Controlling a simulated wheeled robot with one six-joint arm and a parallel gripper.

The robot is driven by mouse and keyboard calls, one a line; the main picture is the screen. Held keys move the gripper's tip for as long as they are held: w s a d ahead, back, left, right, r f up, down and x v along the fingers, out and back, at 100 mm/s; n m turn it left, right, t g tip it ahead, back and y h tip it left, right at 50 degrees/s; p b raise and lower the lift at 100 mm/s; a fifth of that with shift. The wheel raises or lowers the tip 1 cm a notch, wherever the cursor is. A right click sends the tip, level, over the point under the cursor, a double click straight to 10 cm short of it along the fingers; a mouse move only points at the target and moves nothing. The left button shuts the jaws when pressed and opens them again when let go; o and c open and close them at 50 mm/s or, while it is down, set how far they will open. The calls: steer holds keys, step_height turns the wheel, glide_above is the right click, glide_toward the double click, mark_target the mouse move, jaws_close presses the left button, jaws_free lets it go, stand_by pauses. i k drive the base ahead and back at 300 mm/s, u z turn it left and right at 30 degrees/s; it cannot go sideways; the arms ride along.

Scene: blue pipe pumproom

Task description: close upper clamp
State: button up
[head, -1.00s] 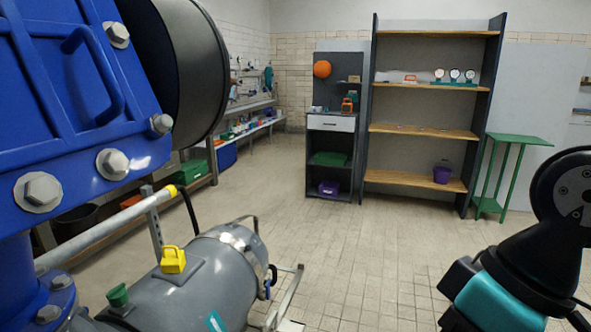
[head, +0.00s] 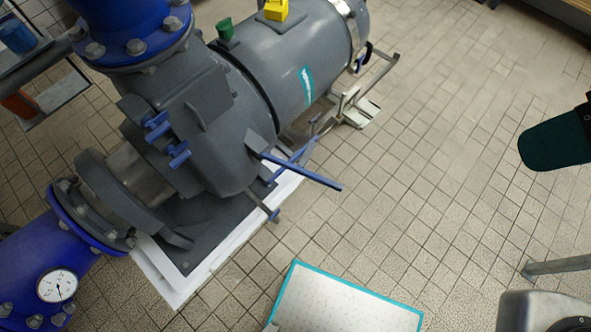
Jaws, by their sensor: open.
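A grey pump (head: 205,110) with blue pipework stands on a pale base. Two small blue handles, an upper one (head: 157,125) and a lower one (head: 178,155), sit one below the other on its side. A long blue lever (head: 305,172) sticks out to the right from the pump's lower side, with another short blue-tipped rod (head: 265,207) below it. I cannot tell for sure which of these is the upper clamp, nor whether it is open. My gripper is not in view; only a dark teal part of my arm shows at the right edge.
A pressure gauge (head: 58,286) sits on the blue pipe (head: 45,262) at lower left. A grey motor (head: 300,60) with a yellow block (head: 275,10) and green cap (head: 225,29) lies behind the pump.

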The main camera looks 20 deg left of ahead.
mark_target(299, 169)
steer(key=u, duration=0.1)
steer(key=k, duration=0.7)
steer(key=u, duration=1.05)
steer(key=i, duration=0.5)
steer(key=z, duration=0.05)
